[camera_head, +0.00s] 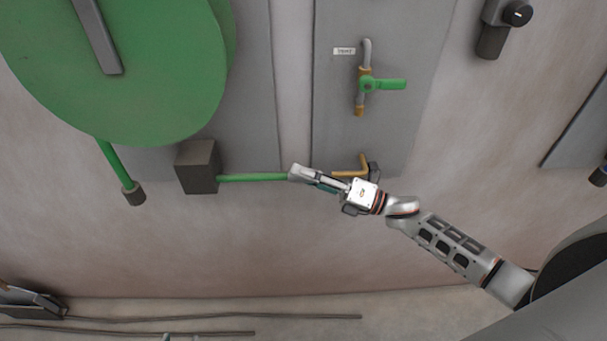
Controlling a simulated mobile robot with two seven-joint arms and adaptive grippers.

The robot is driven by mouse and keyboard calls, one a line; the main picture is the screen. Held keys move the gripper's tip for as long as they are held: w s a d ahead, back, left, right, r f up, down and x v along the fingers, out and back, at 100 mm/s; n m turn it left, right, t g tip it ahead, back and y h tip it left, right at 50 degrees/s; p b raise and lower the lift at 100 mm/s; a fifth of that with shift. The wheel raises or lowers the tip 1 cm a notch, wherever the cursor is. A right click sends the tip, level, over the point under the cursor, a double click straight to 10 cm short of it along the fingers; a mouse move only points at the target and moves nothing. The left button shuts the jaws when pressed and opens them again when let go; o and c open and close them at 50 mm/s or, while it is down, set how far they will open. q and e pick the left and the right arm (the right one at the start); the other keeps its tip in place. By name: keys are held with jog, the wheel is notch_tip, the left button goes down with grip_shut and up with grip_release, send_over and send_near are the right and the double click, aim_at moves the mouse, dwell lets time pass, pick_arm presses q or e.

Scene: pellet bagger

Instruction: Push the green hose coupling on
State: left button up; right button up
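A green hose (252,177) runs level to the right from a dark box on the wall and ends at the fingers of my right gripper (304,174). The fingers cover the hose end, so its coupling is hidden or too small to make out. A gap between the fingers cannot be seen. A brass elbow pipe (350,172) sticks out of the grey panel just right of the fingertips, partly behind my gripper. Whether hose and pipe touch cannot be told.
Above the brass elbow, a tap with a green lever (384,85) sits on the grey panel (400,135) below a small label. A large green disc (130,90) and the dark box (197,167) are left. A black knob (516,14) is upper right. Thin pipes lie low.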

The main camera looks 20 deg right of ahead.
grip_shut()
jog(key=shift+s+d+f, duration=0.1)
jog(key=shift+s+d, duration=0.05)
jog(key=shift+d, duration=0.35)
jog(key=d+b, duration=0.1)
jog(key=d, duration=0.1)
jog(key=s+d, duration=0.1)
jog(key=shift+d+b, duration=0.35)
jog(key=shift+b, duration=0.05)
jog(key=shift+o, duration=0.8)
grip_release()
jog(key=shift+s+d, duration=0.1)
jog(key=v, duration=1.2)
